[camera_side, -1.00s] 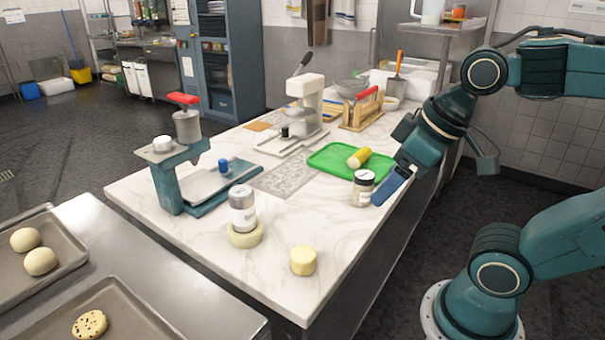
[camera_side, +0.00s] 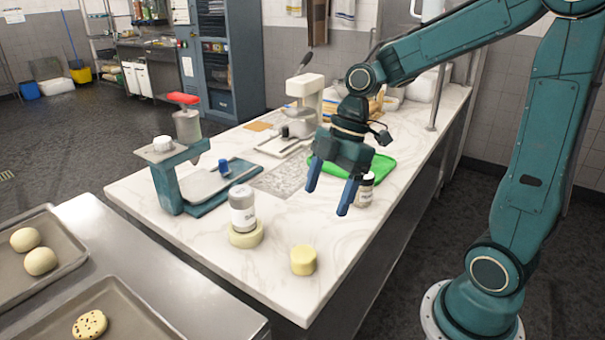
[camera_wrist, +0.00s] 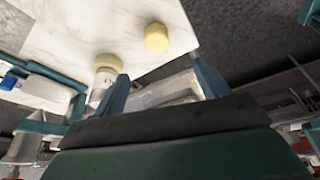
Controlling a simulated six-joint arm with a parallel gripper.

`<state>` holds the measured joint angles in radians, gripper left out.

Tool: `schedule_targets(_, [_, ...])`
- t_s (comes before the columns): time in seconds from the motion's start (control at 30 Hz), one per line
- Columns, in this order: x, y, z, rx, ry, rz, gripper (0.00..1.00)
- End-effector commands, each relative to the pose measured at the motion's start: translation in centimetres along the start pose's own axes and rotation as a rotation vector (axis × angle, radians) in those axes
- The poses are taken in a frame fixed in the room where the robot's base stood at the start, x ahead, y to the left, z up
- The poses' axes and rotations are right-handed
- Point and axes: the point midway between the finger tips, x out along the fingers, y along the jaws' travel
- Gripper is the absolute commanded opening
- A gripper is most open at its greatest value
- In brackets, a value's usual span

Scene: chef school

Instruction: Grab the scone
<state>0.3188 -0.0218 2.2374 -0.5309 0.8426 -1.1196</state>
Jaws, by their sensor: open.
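The scone (camera_side: 90,324) is round and pale with dark specks. It lies on the near metal tray at the bottom left of the side view. I cannot make it out in the wrist view. My gripper (camera_side: 329,201) is open and empty, pointing down above the marble counter, far to the right of the scone and higher than it. Its two blue fingers also show in the wrist view (camera_wrist: 162,88), with nothing between them touching either finger.
The marble counter (camera_side: 200,230) lies between my gripper and the trays. On it stand a jar on a yellow ring (camera_side: 243,215), a pale yellow cylinder (camera_side: 303,260), a spice jar (camera_side: 365,192) and a teal press (camera_side: 175,170). A second tray (camera_side: 62,270) holds two dough balls.

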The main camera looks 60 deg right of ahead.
Motion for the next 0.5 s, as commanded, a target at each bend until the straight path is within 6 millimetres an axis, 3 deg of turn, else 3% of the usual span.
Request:
schedule_targets(0.2, [1.2, 1.2, 0.4, -0.119, 0.042, -0.046, 0.75])
schedule_targets(0.5, [1.5, 1.3, 0.4, -0.141, 0.05, -0.052, 0.75])
